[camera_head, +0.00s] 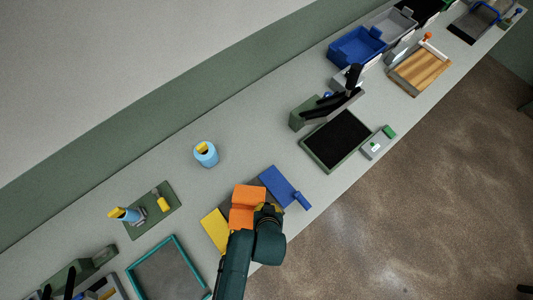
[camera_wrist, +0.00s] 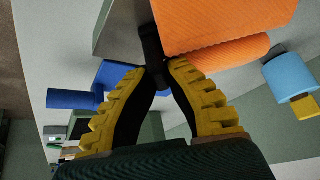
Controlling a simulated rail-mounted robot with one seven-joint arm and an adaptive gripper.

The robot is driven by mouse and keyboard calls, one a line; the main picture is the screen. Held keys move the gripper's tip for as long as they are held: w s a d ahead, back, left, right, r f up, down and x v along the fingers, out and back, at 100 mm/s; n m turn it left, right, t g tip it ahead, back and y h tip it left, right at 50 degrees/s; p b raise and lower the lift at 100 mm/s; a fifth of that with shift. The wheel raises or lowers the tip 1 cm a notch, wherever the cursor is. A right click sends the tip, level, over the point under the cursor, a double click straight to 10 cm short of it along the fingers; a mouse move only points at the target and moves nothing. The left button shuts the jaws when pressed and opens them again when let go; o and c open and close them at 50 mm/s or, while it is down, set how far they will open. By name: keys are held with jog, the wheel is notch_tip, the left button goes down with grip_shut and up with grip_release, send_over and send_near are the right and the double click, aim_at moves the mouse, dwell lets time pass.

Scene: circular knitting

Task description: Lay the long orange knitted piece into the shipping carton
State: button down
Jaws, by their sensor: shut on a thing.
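The orange knitted piece (camera_head: 247,205) is bent into two sections in the head view, at my gripper's far side. In the wrist view the orange piece (camera_wrist: 222,28) fills the upper right, with ribbed cloth and a roll below. My gripper (camera_wrist: 157,72) has its yellow ribbed jaws closed together at the tips, at a short dark stub (camera_wrist: 151,44) beside the orange piece's left edge. The stub seems to belong to the orange piece; the exact contact is partly hidden. In the head view my wrist hides the jaws. I cannot tell which container is the shipping carton.
A blue piece (camera_head: 280,187) and a yellow piece (camera_head: 214,229) flank the orange one. A light-blue cup (camera_head: 206,156) stands behind. A black-topped tray (camera_head: 336,140), blue bin (camera_head: 357,47) and wooden board (camera_head: 420,67) lie to the right. A teal-rimmed tray (camera_head: 183,246) lies at left.

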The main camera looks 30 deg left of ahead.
jog(key=shift+w, duration=0.1)
jog(key=c, duration=1.2)
grip_release()
jog(key=shift+c, duration=0.2)
jog(key=p+v, duration=0.1)
jog(key=v, duration=1.1)
jog(key=w+d+r+m+t, duration=0.15)
jog(key=w+r+t, duration=0.25)
jog(key=w+r, duration=0.55)
jog(key=w+d+r+m+t, duration=0.15)
jog(key=w+r+t, duration=0.35)
jog(key=r, duration=0.8)
jog(key=w+d+r+t+h, duration=0.1)
jog(key=d+r+t, duration=0.1)
jog(key=r, duration=0.5)
jog(key=w+d+r+t, duration=0.2)
jog(key=r, duration=0.5)
jog(key=shift+d+r+h, duration=0.15)
jog(key=shift+d+h, duration=0.05)
jog(key=shift+h, duration=0.2)
jog(key=shift+o, duration=1.4)
jog(key=s+d+r+m+t, duration=0.1)
jog(key=r+t, duration=0.1)
jog(key=r, duration=0.4)
jog(key=s+d+r+t+h, duration=0.1)
jog(key=d+r+t, duration=0.1)
jog(key=r, duration=0.4)
jog(key=shift+s+d+r+m+h, duration=0.2)
jog(key=shift+s+r+m+h, duration=0.1)
jog(key=shift+s+r+m, duration=0.1)
